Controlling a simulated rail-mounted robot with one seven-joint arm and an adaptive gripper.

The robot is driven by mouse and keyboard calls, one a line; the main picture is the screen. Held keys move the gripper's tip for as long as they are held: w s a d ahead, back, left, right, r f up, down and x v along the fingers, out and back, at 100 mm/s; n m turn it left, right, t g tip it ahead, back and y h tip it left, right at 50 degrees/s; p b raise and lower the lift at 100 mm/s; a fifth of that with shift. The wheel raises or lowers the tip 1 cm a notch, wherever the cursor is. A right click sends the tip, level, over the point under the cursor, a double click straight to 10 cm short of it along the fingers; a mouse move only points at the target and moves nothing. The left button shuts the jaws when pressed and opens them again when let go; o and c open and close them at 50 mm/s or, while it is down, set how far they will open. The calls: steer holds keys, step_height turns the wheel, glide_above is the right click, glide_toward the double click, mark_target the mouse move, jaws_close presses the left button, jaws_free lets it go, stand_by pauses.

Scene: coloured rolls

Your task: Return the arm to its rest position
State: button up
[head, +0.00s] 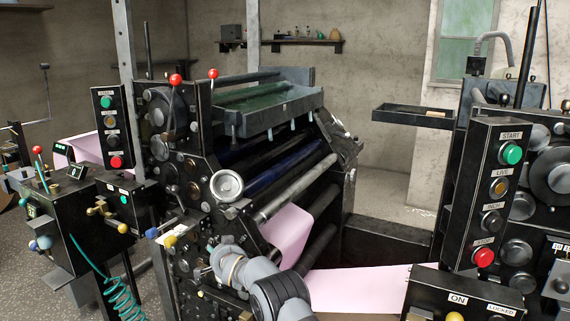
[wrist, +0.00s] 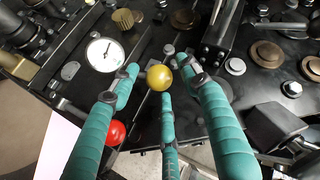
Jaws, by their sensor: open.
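My arm (head: 262,282) reaches up from the bottom middle of the head view toward the side of the press; its gripper is hard to make out there. In the wrist view my gripper (wrist: 165,84) has its teal fingers spread open. A yellow ball knob (wrist: 159,77) shows between the fingertips. I cannot tell whether any finger touches it. A red ball knob (wrist: 115,132) shows beside the left fingers, partly hidden by them.
The black press (head: 180,150) with pink paper (head: 350,288) fills the middle. Control panels stand at left (head: 110,130) and right (head: 495,190). A black box (head: 465,300) is close at the bottom right. A white dial (wrist: 105,54) lies near the fingers. Open floor shows at the lower left.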

steer(key=shift+x, duration=0.9)
steer(key=shift+s+r, duration=0.1)
steer(key=shift+r, duration=0.05)
